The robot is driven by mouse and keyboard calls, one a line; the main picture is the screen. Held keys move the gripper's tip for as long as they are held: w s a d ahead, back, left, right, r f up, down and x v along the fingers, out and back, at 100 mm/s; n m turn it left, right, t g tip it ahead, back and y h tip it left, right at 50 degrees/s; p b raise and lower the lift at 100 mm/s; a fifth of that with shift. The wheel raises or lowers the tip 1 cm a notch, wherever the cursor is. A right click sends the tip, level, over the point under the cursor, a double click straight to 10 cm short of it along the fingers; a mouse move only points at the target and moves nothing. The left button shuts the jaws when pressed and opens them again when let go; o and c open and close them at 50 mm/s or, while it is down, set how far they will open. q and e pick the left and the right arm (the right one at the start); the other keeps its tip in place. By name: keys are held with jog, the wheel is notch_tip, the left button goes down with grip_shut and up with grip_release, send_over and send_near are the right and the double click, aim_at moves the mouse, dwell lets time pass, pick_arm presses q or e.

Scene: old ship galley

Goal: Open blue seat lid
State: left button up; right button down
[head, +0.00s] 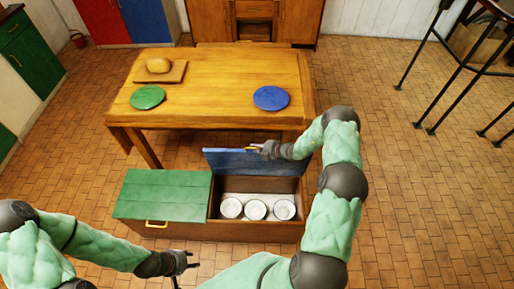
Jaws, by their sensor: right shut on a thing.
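The blue seat lid (230,163) is raised and stands tilted back at the rear of the right half of the wooden bench (262,231). My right gripper (258,149) is at the top edge of the blue lid, shut on a yellowish part that looks like its handle. Inside the open compartment are several white round items (256,209), like bowls or jars. The green seat lid (163,192) on the left half is closed, with a yellow handle (156,224) at its front. My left gripper (186,261) is in front of the bench, apart from it; its fingers are small and unclear.
A wooden table (215,72) stands close behind the bench, bearing a green plate (148,97), a blue plate (271,98) and bread on a board (160,72). A dark-legged stool or table (465,66) is at the right.

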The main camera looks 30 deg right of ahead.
jog(key=shift+s+f, duration=0.1)
jog(key=shift+f, duration=0.05)
jog(key=c, duration=1.1)
grip_release()
jog(key=shift+a, duration=0.1)
jog(key=shift+c, duration=0.2)
jog(key=v, duration=1.2)
